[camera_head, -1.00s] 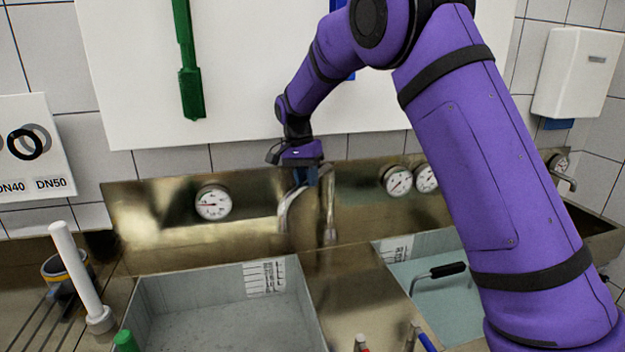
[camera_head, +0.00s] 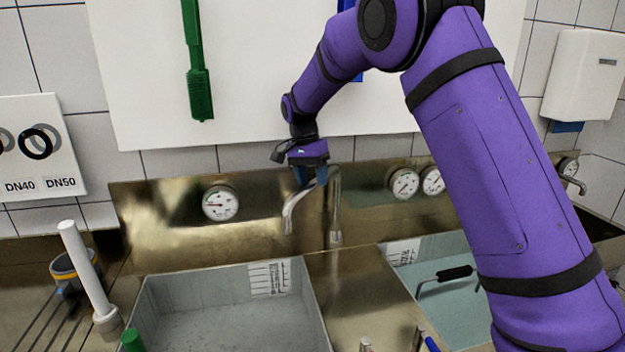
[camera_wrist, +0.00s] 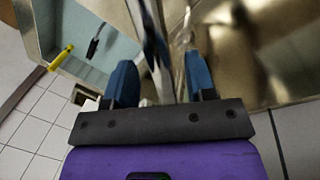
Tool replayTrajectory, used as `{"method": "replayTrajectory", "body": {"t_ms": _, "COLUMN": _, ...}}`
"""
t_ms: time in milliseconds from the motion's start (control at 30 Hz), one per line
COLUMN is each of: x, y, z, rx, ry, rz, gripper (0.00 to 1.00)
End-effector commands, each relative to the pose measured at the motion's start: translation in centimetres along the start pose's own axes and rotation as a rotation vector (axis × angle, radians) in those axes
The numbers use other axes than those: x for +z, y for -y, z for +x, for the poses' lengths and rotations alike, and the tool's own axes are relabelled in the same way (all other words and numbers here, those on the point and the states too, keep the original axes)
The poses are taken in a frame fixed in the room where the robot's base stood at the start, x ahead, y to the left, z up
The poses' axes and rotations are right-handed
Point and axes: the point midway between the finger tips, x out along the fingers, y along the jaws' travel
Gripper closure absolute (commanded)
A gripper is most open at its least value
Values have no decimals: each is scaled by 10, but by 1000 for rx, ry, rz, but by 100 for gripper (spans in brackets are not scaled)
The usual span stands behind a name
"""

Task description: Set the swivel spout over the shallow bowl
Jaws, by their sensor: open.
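The swivel spout (camera_head: 291,212) is a curved chrome tube from an upright pipe (camera_head: 335,210) at the back panel. Its outlet points down toward the back of the left basin (camera_head: 170,279), which is grey. The right basin (camera_head: 400,278) has a pale blue inside. I cannot tell which one is the shallow bowl. My gripper (camera_head: 311,177) is open at the upper part of the spout. In the wrist view its blue fingers (camera_wrist: 161,82) stand apart, with the chrome tube (camera_wrist: 153,45) showing between them. Whether they touch it is unclear.
A steel divider (camera_head: 350,290) separates the basins. A black-handled tool (camera_head: 450,274) sits at the right basin. A white upright tube (camera_head: 84,268) stands left of the left basin. Gauges (camera_head: 220,203) line the back panel, and a green brush (camera_head: 198,90) hangs above.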

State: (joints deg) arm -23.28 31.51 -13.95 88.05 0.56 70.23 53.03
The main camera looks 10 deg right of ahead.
Motion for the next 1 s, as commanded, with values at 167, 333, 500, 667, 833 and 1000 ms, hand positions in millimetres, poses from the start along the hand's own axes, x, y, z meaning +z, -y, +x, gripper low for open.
{"method": "replayTrajectory", "body": {"t_ms": 167, "x": 0, "y": 0, "z": -28, "rx": -3, "ry": -2, "rz": -1, "gripper": 50}}
{"method": "replayTrajectory", "body": {"t_ms": 333, "x": 0, "y": 0, "z": -60, "rx": -3, "ry": -3, "rz": 0, "gripper": 50}}
{"method": "replayTrajectory", "body": {"t_ms": 500, "x": 0, "y": 0, "z": -86, "rx": -3, "ry": -2, "rz": 0, "gripper": 50}}
{"method": "replayTrajectory", "body": {"t_ms": 667, "x": 0, "y": 0, "z": -99, "rx": -1, "ry": -1, "rz": 0, "gripper": 50}}
{"method": "replayTrajectory", "body": {"t_ms": 833, "x": 0, "y": 0, "z": -103, "rx": -1, "ry": -1, "rz": 0, "gripper": 50}}
{"method": "replayTrajectory", "body": {"t_ms": 1000, "x": 0, "y": 0, "z": -102, "rx": -1, "ry": -1, "rz": 0, "gripper": 52}}
